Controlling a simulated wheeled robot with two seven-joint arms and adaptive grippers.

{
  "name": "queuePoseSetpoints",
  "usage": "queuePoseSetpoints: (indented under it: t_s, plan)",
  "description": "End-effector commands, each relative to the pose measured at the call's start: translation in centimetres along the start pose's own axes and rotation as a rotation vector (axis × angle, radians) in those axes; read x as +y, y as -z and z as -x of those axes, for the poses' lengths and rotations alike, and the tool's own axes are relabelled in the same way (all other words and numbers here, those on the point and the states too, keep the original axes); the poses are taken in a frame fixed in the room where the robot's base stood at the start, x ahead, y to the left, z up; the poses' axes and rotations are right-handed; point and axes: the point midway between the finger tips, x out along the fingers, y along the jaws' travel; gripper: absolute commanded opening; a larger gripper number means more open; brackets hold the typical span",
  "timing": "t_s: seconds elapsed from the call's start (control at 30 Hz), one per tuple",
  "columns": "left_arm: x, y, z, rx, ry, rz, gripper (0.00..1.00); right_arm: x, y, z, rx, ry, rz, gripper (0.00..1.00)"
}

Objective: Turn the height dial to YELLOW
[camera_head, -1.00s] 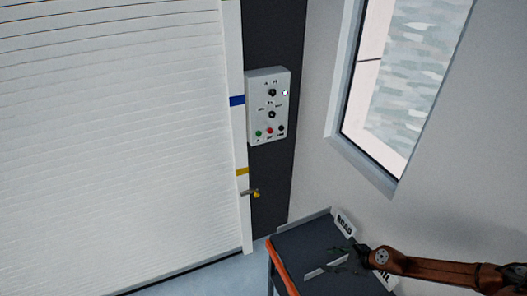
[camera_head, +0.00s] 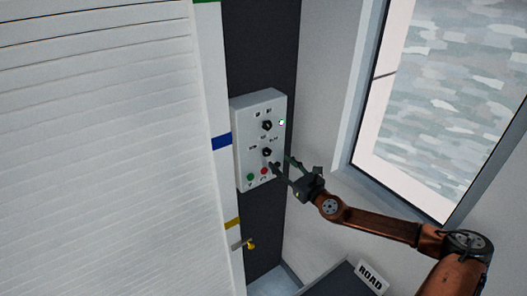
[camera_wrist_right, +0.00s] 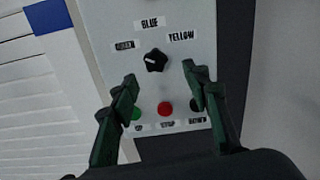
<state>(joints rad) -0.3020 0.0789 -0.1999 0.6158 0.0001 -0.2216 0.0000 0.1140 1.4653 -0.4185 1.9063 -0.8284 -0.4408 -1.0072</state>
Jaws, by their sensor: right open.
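The height dial (camera_wrist_right: 155,60) is a black knob on a pale control panel (camera_wrist_right: 98,22). In the right wrist view a BLUE label (camera_wrist_right: 149,23) is above it, a YELLOW label (camera_wrist_right: 181,36) at upper right, and a dark label, probably GREEN (camera_wrist_right: 124,45), at upper left. A white mark shows on the knob's left side. The dial is the lower knob (camera_head: 267,152) in the head view. My right gripper (camera_head: 281,162) is open and empty in front of the panel; its fingertips (camera_wrist_right: 160,75) flank the area just below the dial. My left gripper is out of view.
Green (camera_wrist_right: 136,111), red (camera_wrist_right: 166,109) and dark buttons sit below the dial, close to the fingers. A white shutter (camera_head: 100,150) stands left, a window (camera_head: 425,90) right, a dark table with a ROAD sign (camera_head: 371,277) below.

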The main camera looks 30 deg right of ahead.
Motion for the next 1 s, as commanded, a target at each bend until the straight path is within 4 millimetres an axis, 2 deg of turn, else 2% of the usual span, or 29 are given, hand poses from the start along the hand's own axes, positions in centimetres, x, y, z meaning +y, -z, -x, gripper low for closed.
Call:
queuePoseSetpoints:
  t_s: [0.2,0.5,0.7,0.97,1.0]
  plan:
    - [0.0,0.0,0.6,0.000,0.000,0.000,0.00,0.8,-0.4,-2.9,-0.004,-0.012,-0.001,0.43]
    - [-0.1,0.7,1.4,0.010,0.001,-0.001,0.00,0.7,-0.2,-6.7,-0.001,-0.010,0.000,0.43]
    - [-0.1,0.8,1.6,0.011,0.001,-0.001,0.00,0.6,0.0,-7.7,0.001,-0.010,0.002,0.43]
    - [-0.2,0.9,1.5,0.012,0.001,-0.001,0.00,0.6,0.0,-7.7,0.002,-0.009,0.002,0.43]
    - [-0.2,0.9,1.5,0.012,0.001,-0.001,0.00,0.6,0.0,-7.7,0.002,-0.009,0.002,0.41]
